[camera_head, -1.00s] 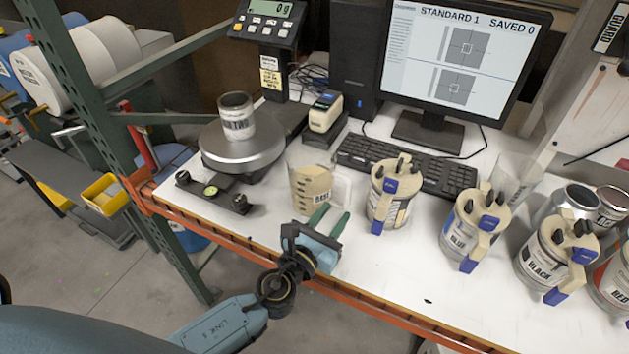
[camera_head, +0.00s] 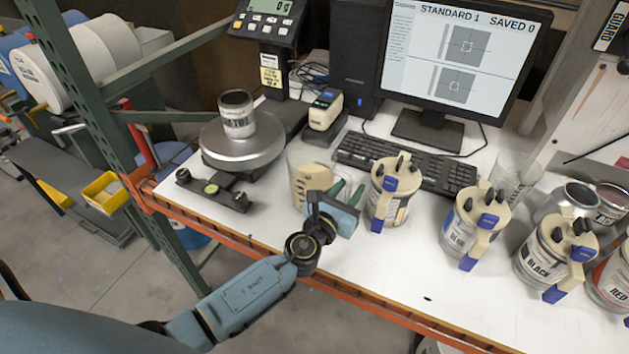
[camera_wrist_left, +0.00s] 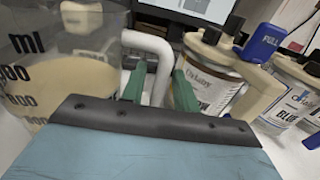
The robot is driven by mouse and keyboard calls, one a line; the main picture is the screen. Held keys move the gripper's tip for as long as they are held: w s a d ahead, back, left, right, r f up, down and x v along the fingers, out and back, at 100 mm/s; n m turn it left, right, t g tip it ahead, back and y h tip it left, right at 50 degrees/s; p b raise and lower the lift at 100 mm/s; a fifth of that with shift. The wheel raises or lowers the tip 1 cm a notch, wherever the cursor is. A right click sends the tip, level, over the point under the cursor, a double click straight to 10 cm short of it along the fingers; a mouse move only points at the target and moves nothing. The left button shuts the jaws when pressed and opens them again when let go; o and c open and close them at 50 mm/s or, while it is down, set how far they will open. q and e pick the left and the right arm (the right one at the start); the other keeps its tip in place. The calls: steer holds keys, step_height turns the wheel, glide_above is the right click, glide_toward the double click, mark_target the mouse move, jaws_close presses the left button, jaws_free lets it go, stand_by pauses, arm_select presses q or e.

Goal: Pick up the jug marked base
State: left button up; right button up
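The base jug (camera_head: 308,179) is clear, with cream liquid inside, and stands upright on the white table. My left gripper now hides its label in the head view. In the left wrist view the jug (camera_wrist_left: 65,75) fills the left side, with ml marks on its wall. Its white handle (camera_wrist_left: 150,44) shows between my green fingers. My left gripper (camera_head: 348,188) is at the right side of the jug, open; in the wrist view its fingers (camera_wrist_left: 159,78) stand apart on either side of the handle, with no clear grip on it. My right gripper is not in view.
A cream-lidded canister (camera_head: 388,195) stands close to the right of my left gripper. The blue canister (camera_head: 463,225) and black canister (camera_head: 547,255) stand farther right. The scale (camera_head: 240,150) holding a can is behind left. An orange beam (camera_head: 250,252) edges the table.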

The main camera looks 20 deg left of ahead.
arm_select(q)
jaws_close()
stand_by(1.1)
steer(key=shift+r, duration=0.1)
